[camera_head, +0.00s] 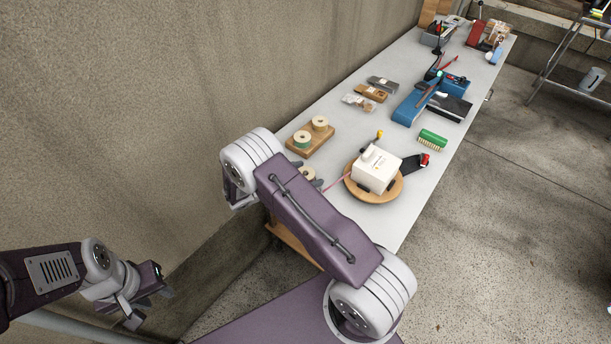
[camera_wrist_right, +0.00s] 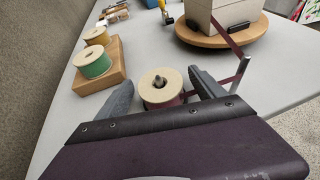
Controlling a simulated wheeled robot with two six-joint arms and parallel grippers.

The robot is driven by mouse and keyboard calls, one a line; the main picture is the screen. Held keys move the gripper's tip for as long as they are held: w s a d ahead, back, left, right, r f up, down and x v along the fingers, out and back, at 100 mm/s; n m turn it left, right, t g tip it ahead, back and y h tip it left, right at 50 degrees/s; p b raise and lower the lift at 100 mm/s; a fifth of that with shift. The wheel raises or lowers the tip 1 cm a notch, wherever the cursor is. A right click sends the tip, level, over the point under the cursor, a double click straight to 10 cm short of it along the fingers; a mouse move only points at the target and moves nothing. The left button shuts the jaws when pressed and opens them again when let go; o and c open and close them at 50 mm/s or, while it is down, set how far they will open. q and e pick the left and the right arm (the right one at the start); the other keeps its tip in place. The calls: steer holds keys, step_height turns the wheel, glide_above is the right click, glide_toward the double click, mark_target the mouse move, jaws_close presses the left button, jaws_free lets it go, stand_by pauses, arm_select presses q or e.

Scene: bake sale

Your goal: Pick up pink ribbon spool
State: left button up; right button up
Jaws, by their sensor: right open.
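The pink ribbon spool (camera_wrist_right: 160,87) has a cream top flange with a dark centre and stands upright on the table in the right wrist view. A ribbon (camera_wrist_right: 242,68), dark pink there, runs from near it toward the white box (camera_wrist_right: 224,12). In the head view the spool (camera_head: 308,173) is partly hidden behind my right arm. My right gripper (camera_wrist_right: 162,95) is open, one finger on each side of the spool; contact cannot be told. My left gripper (camera_head: 150,300) is open and empty, low at the left, away from the table.
Green and tan spools sit on a wooden block (camera_head: 311,142) beyond the pink one. The white box stands on a round wooden turntable (camera_head: 384,194). A green brush-like item (camera_head: 433,139), a blue device (camera_head: 410,107) and small packets lie farther along. A wall borders the table's left.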

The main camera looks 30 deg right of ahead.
steer(key=c, duration=1.4)
step_height(320, 180, up, 10)
steer(key=shift+r+p, duration=0.1)
steer(key=shift+p, duration=0.25)
steer(key=shift+c, duration=0.2)
